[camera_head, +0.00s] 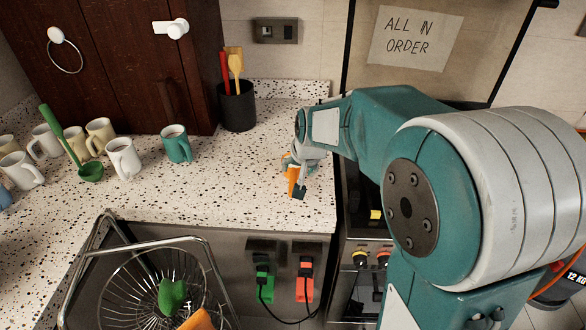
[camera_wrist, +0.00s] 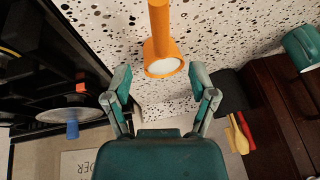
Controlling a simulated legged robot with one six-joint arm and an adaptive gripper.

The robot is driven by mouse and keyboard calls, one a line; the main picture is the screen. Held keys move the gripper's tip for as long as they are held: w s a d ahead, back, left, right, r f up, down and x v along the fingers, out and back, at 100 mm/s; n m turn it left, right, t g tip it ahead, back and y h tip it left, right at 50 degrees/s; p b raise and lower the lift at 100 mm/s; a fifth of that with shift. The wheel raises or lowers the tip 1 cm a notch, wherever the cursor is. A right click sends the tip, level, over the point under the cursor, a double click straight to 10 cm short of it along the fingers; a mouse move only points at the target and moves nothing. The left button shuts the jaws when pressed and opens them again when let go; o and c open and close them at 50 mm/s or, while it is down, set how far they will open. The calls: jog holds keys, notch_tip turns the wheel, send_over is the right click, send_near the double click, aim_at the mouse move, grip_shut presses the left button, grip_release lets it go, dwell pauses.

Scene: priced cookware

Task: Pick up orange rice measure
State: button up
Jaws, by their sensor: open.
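The orange rice measure (camera_wrist: 163,50) shows in the wrist view, its handle running up out of the picture and its pale-faced cup end towards my gripper. My gripper (camera_wrist: 160,84) is open, with one teal finger on each side and a gap to the cup. The cup lies just beyond the fingertips, centred between them. In the head view my gripper (camera_head: 298,184) is low over the right end of the counter, and the orange measure (camera_head: 293,176) is partly hidden by it. I cannot tell whether a finger touches it.
The speckled counter (camera_head: 230,190) is clear left of my gripper. Several mugs (camera_head: 123,158), including a teal mug (camera_head: 177,146), and a green ladle (camera_head: 89,171) stand left. A black utensil holder (camera_head: 238,108) is behind. A wire basket (camera_head: 150,241) is in front; the stove (camera_head: 362,215) is right.

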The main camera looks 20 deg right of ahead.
aim_at(294, 180)
jog(key=x, duration=0.8)
jog(key=shift+s+a+f, duration=0.2)
grip_shut()
